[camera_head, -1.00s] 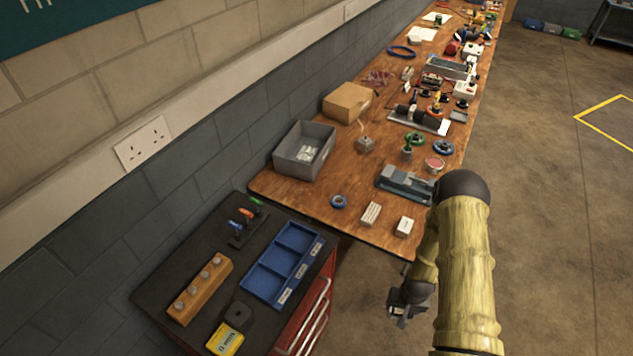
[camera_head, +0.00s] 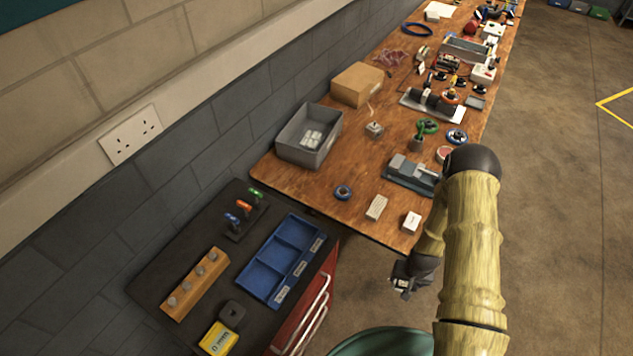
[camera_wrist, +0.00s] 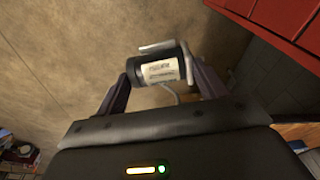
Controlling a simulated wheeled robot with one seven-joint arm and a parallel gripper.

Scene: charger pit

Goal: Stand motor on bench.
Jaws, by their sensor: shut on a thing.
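The motor (camera_wrist: 158,72) is a small dark cylinder with a white printed label and pale metal end parts. In the wrist view it lies crosswise between the two fingers of my gripper (camera_wrist: 160,88), which is shut on it. A thin pale lead hangs beside it. In the head view my gripper (camera_head: 405,284) hangs over the floor, off the front edge of the wooden bench (camera_head: 290,188); the motor is too small there to make out clearly.
Bare wood shows between these things.

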